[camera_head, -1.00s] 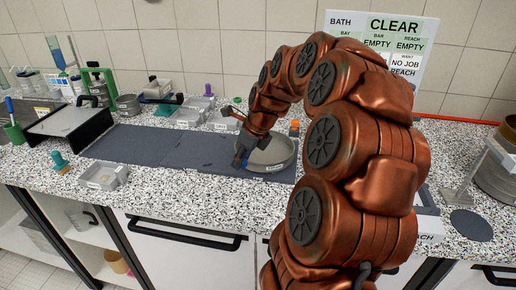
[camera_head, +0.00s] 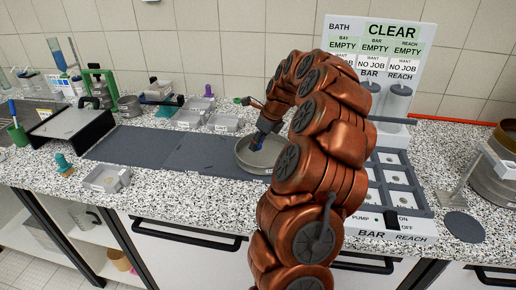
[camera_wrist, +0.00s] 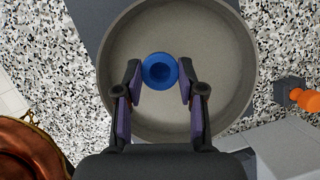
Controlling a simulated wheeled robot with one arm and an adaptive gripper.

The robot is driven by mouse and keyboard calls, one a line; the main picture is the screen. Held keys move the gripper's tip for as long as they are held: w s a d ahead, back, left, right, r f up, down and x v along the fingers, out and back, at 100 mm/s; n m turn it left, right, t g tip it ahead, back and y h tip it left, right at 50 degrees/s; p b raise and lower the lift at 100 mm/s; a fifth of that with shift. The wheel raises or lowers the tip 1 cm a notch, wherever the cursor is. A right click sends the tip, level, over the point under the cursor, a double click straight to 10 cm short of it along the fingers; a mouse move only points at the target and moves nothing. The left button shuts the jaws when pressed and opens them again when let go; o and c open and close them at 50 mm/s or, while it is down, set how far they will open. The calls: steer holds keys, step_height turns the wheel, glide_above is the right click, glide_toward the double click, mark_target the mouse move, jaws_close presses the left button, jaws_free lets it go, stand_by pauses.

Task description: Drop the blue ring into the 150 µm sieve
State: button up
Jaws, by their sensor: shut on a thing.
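The blue ring (camera_wrist: 160,70) is between the fingertips of my gripper (camera_wrist: 160,82) in the wrist view, and the gripper is shut on it. Behind the ring is a wide round grey sieve (camera_wrist: 217,38) with a pale inside. The ring lies over its interior; I cannot tell how high above the bottom it is. In the head view the sieve (camera_head: 243,163) stands on the right end of the dark mat, with my gripper (camera_head: 257,147) at its opening. My arm hides its right side. Its label is too small or hidden to read.
The dark mat (camera_head: 140,147) stretches left along the speckled bench. Several grey trays, such as this one (camera_head: 107,179), stand around it. A white sign board (camera_head: 345,38) and a bath with a slotted rack (camera_head: 400,178) stand right. An orange object (camera_wrist: 303,97) is beside the sieve.

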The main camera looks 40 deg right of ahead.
mark_target(260, 145)
steer(key=shift+f+p, duration=0.75)
steer(key=shift+f, duration=1)
steer(key=shift+f, duration=0.15)
steer(key=o, duration=0.9)
steer(key=b+v, duration=0.3)
steer(key=v, duration=0.9)
steer(key=shift+b, duration=0.3)
